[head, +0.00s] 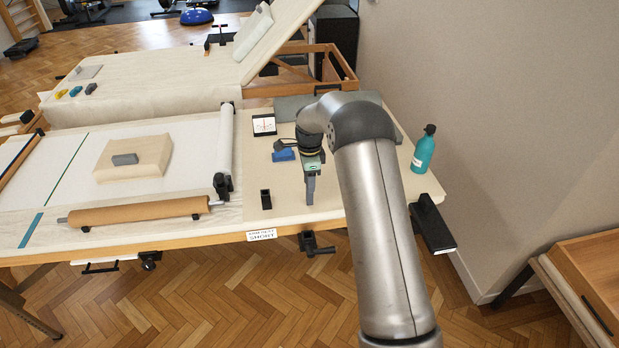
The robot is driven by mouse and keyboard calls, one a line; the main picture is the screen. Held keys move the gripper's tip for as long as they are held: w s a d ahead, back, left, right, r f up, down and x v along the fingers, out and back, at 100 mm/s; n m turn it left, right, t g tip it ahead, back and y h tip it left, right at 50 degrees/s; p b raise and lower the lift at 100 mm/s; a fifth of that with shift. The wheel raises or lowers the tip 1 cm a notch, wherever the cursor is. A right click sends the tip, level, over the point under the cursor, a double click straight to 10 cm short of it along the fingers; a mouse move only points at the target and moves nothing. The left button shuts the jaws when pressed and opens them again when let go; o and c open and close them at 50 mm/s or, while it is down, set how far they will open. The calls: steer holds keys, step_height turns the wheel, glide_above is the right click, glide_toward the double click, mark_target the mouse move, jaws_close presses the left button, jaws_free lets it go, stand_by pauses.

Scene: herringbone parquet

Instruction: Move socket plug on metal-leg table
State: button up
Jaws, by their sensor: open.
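A small black upright block (265,199) with a hollow-looking top stands near the front edge of the cream-topped table (285,222). It may be the socket plug, but I cannot tell for sure. My gripper (310,192) points down over the same table, right of the black block and apart from it. It is open, seen edge-on, and I see nothing between its fingers. The wrist and arm hide part of the tabletop behind. Whether this table has metal legs is hard to tell; a dark leg (30,312) shows at lower left.
A teal bottle (424,150) stands at the right edge. A white roll (225,140) and a brown roll (140,211) lie left. A wall closes the right side.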

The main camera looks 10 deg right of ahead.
step_height(320, 180, up, 11)
steer(key=shift+b, duration=0.85)
steer(key=s+r+n, duration=0.4)
steer(key=s+n, duration=0.1)
steer(key=s, duration=0.5)
steer(key=s+r+n, duration=0.4)
steer(key=s+r, duration=0.1)
steer(key=s, duration=0.4)
steer(key=s+f+n, duration=0.2)
steer(key=s+n, duration=0.2)
steer(key=s, duration=0.7)
steer(key=s+f+n, duration=0.3)
steer(key=s+n, duration=0.2)
steer(key=s, duration=0.7)
steer(key=shift+s+f+n+t, duration=0.15)
steer(key=shift+n+t, duration=0.15)
